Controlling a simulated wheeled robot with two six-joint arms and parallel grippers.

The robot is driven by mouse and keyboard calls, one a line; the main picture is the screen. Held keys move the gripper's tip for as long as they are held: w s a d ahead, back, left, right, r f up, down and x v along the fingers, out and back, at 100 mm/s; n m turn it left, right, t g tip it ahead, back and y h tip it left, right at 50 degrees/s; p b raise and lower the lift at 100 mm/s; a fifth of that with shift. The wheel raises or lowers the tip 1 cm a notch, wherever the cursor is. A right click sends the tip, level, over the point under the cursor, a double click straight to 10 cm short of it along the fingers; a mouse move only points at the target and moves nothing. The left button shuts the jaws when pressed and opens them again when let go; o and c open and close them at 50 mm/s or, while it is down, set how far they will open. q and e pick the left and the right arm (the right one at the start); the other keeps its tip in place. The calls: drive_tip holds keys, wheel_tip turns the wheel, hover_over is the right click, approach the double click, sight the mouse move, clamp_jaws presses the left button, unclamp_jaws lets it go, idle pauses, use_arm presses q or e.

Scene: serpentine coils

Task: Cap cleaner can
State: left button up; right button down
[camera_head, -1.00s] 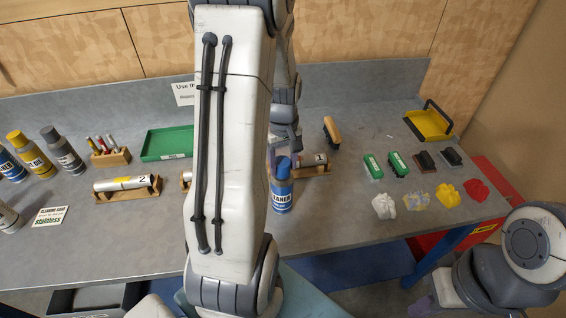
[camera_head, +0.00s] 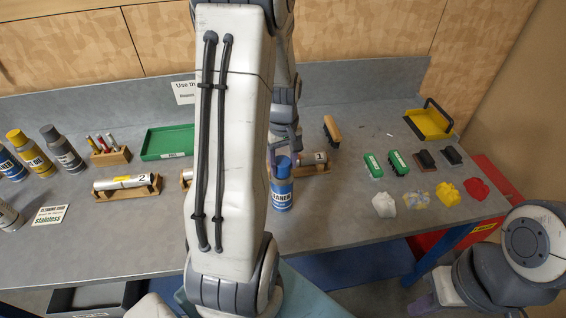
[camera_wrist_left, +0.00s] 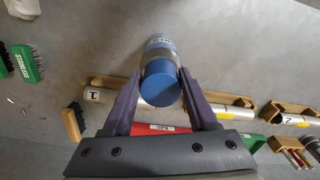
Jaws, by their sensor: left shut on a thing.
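The cleaner can (camera_head: 281,195) stands upright near the front of the bench, with a blue and white label. The blue cap (camera_head: 283,167) sits at its top, in line with it; I cannot tell whether it is fully seated. In the left wrist view, the cap (camera_wrist_left: 160,84) is between the two purple fingers of my left gripper (camera_wrist_left: 158,92), which is shut on it, with the can's metal shoulder just behind. In the head view my left arm partly covers this gripper (camera_head: 284,150). My right gripper (camera_head: 424,305) shows only in part at the bottom right.
Several spray cans (camera_head: 65,150) stand at the far left. A green tray (camera_head: 168,142), numbered tubes on wooden cradles (camera_head: 127,191), brushes (camera_head: 397,163), coloured cloths (camera_head: 447,195) and a yellow dustpan (camera_head: 428,124) lie around.

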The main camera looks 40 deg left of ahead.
idle(0.4)
use_arm(q)
drive_tip(key=o, duration=1.5)
wheel_tip(320, 180, up, 8)
drive_tip(key=p, duration=0.7)
drive_tip(key=shift+f, duration=0.25)
clamp_jaws()
drive_tip(key=shift+f, duration=0.2)
idle(0.3)
